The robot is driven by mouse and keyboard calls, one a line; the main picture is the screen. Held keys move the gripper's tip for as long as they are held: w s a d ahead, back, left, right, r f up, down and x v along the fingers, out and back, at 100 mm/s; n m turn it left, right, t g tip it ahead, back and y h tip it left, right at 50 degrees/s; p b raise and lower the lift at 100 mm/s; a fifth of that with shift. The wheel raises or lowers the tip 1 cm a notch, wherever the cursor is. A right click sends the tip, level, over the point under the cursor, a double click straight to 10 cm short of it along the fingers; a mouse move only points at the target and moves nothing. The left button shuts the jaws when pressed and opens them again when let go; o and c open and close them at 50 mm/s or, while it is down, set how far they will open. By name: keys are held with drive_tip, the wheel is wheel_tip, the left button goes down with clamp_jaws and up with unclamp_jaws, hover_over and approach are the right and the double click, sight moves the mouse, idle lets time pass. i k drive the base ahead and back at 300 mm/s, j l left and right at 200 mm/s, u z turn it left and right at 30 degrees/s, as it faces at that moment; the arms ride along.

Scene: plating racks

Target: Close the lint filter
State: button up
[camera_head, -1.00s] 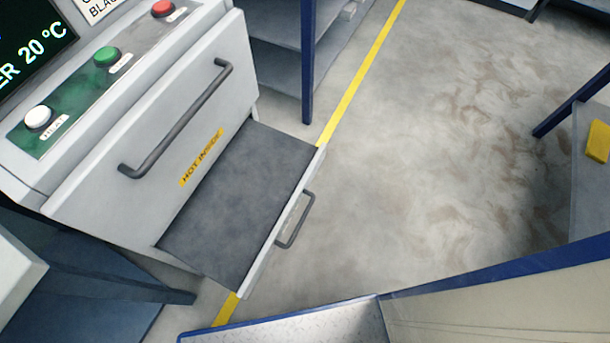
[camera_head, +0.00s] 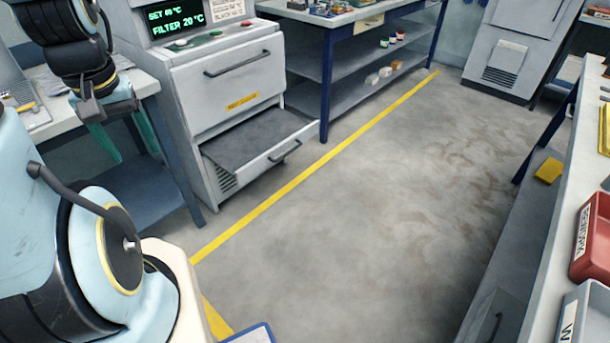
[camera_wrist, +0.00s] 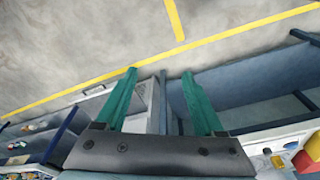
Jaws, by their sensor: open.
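The lint filter (camera_head: 256,140) is a dark flat drawer with a pale front, low on the grey dryer-like machine (camera_head: 225,88). In the head view it stands pulled out, with its dark top exposed. A dark bar handle (camera_head: 285,152) is on its front. My gripper (camera_head: 138,157) is at the left, over the bench side, apart from the drawer. Its green fingers are spread and empty. In the wrist view my gripper (camera_wrist: 160,73) points down toward the floor.
The machine's upper door has a long handle (camera_head: 237,63) and is shut. A blue-legged bench (camera_head: 150,85) stands left of the machine, a shelved table (camera_head: 345,25) right of it. A counter with bins (camera_head: 590,240) runs along the right. The floor (camera_head: 370,190) between is clear.

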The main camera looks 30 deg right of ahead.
sight(243, 151)
drive_tip(key=k+l+z, duration=0.2)
drive_tip(key=k+z, duration=0.2)
drive_tip(key=k+l+z, duration=0.4)
drive_tip(key=i+j+u, duration=0.15)
drive_tip(key=i+j, duration=0.3)
drive_tip(key=i+j+u, duration=0.1)
drive_tip(key=i+j, duration=0.25)
drive_tip(key=i+j+u, duration=0.15)
drive_tip(key=i+j, duration=0.2)
drive_tip(key=i, duration=0.2)
drive_tip(key=i+j+u, duration=0.15)
drive_tip(key=i+j, duration=0.15)
drive_tip(key=i, duration=0.2)
